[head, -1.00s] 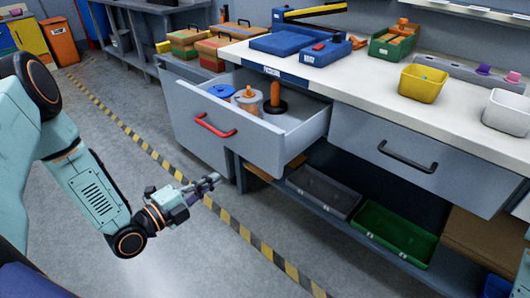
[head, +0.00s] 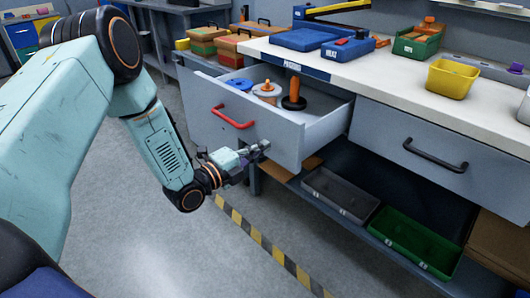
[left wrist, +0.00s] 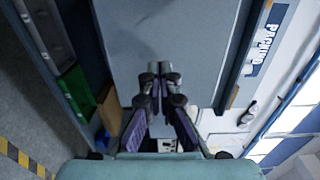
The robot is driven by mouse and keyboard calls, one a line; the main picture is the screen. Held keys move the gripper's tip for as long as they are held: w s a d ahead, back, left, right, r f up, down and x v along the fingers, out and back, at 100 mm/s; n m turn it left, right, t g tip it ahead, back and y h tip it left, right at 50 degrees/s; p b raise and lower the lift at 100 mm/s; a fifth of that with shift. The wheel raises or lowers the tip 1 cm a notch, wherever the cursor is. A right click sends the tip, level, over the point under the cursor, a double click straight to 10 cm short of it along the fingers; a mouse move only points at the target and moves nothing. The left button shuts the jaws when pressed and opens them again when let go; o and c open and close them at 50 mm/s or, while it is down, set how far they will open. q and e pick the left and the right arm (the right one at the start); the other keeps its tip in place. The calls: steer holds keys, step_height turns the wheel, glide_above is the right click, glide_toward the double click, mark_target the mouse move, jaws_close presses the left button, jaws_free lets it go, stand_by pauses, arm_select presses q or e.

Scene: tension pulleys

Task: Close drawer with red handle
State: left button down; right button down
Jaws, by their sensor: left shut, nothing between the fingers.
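The grey drawer (head: 222,97) with the red handle (head: 233,117) is pulled out from under the left end of the bench. Its front, right side wall and inside show in the head view. My left gripper (head: 266,147) is shut and empty. In the head view it appears just right of and below the red handle, over the lower right part of the drawer front; I cannot tell whether it touches. In the left wrist view the shut fingers (left wrist: 160,70) point towards a plain grey panel (left wrist: 165,30); no handle shows there. My right gripper is not in view.
The open drawer holds a blue disc (head: 240,84), an orange-topped spool (head: 267,92) and a black-based orange peg (head: 294,95). A second drawer with a black handle (head: 435,156) is shut. Grey (head: 340,190) and green (head: 410,240) crates sit on the low shelf.

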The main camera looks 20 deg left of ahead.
arm_select(q)
steer(key=shift+x, duration=0.75)
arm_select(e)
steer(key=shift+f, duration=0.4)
arm_select(q)
steer(key=shift+w+d+r, duration=0.1)
steer(key=shift+w, duration=0.05)
